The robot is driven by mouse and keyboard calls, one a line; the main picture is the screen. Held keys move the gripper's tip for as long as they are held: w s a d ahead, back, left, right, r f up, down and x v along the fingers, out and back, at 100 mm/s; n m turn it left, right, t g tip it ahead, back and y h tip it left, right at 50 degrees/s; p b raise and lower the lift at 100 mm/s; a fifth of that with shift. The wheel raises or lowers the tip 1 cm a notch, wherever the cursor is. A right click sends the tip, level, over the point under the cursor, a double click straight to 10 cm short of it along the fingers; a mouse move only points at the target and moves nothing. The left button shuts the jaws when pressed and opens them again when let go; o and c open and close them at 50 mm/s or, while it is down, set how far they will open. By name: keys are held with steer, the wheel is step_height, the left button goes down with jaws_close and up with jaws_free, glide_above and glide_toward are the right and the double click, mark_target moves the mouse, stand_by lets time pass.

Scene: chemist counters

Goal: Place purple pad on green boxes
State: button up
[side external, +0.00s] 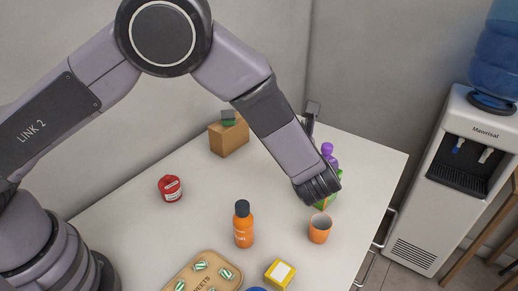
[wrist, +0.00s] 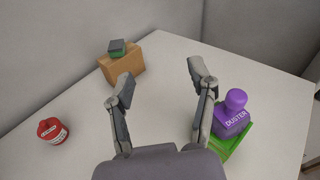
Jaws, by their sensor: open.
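The purple pad (wrist: 232,118) is a block with a round knob and the word DUSTER. In the wrist view it stands at the right, on or in a bright green box (wrist: 238,149); the exact contact is hidden. In the side view, the purple knob (side external: 327,149) shows behind my wrist, with a bit of green below. My gripper (wrist: 162,80) is open and empty, its fingers spread wide. The right finger is close to the left of the purple pad, and I cannot tell if they touch.
A brown box (side external: 229,140) with a green and dark grey block (side external: 229,117) on top stands at the back. A red jar (side external: 170,188), orange bottle (side external: 243,224), orange cup (side external: 320,229), yellow box (side external: 280,273) and wooden tray (side external: 188,272) are on the white counter. A water cooler (side external: 465,180) stands right.

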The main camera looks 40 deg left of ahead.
steer(key=s+a+r+n+g+h, duration=0.1)
steer(key=s+a+r+n+g, duration=0.3)
steer(key=s+a+r+n, duration=0.45)
steer(key=s+a+r+n+g, duration=0.3)
steer(key=a+r+n+g, duration=0.15)
steer(key=a, duration=0.65)
steer(key=s+a+r+n+t+h, duration=0.1)
steer(key=s+n+h, duration=0.3)
steer(key=s, duration=0.6)
steer(key=s+a+r+n+t+h, duration=0.1)
steer(key=s+r+n+h, duration=0.2)
steer(key=s+n, duration=0.6)
steer(key=shift+s+a+h, duration=0.15)
steer(key=shift+s+h, duration=1.05)
